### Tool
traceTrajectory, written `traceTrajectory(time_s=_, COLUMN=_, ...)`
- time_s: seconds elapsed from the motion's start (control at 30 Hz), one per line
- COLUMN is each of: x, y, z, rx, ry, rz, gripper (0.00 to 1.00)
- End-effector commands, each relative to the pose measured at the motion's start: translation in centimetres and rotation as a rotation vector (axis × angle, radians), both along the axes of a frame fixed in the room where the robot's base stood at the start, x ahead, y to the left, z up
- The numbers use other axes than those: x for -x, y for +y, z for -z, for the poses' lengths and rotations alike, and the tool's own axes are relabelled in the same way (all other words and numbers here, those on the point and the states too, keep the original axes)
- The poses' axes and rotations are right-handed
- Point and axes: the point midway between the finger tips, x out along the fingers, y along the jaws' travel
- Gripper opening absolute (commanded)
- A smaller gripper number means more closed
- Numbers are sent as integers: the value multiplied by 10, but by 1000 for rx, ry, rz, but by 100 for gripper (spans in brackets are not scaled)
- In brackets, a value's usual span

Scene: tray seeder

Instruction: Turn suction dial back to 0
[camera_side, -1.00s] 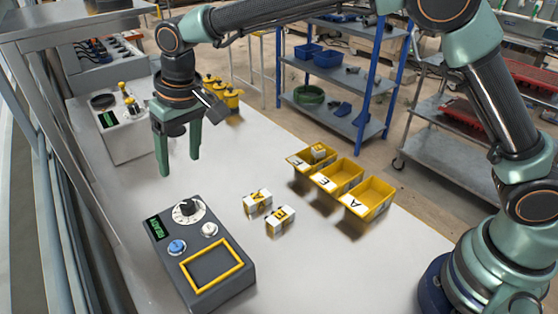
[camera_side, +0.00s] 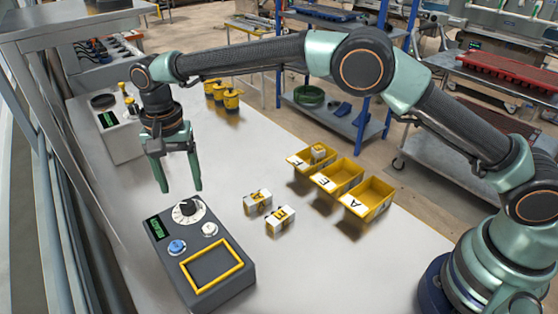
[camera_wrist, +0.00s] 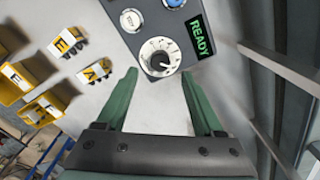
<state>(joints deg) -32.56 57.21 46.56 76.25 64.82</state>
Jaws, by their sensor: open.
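The suction dial (camera_side: 187,209) is a black knob on a white scale plate, at the far end of a dark grey control box (camera_side: 222,294). In the wrist view the dial (camera_wrist: 160,58) lies ahead of the fingertips, and the knob's marker position is too small to read surely. A green display (camera_wrist: 200,36) beside it reads READY. My gripper (camera_side: 180,189) is open and empty, pointing down above the dial's far side. In the wrist view its two fingers (camera_wrist: 160,88) stand apart, with the dial between and just beyond their tips.
The box also carries a blue button (camera_side: 177,246), a white button (camera_side: 209,229) and a yellow frame (camera_side: 212,266). Two labelled blocks (camera_side: 257,201) (camera_side: 280,221) stand to the right. Yellow bins (camera_side: 367,198) stand farther right, one holding a block. The table between is clear.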

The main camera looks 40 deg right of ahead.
Motion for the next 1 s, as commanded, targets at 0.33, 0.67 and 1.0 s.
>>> traceTrajectory(time_s=0.33, x=0, y=0, z=49, rx=1, ry=1, rz=-1, gripper=69)
traceTrajectory(time_s=0.67, x=0, y=0, z=56, rx=0, ry=0, rz=-1, gripper=69)
traceTrajectory(time_s=1.0, x=0, y=0, z=55, rx=0, ry=0, rz=-1, gripper=0)
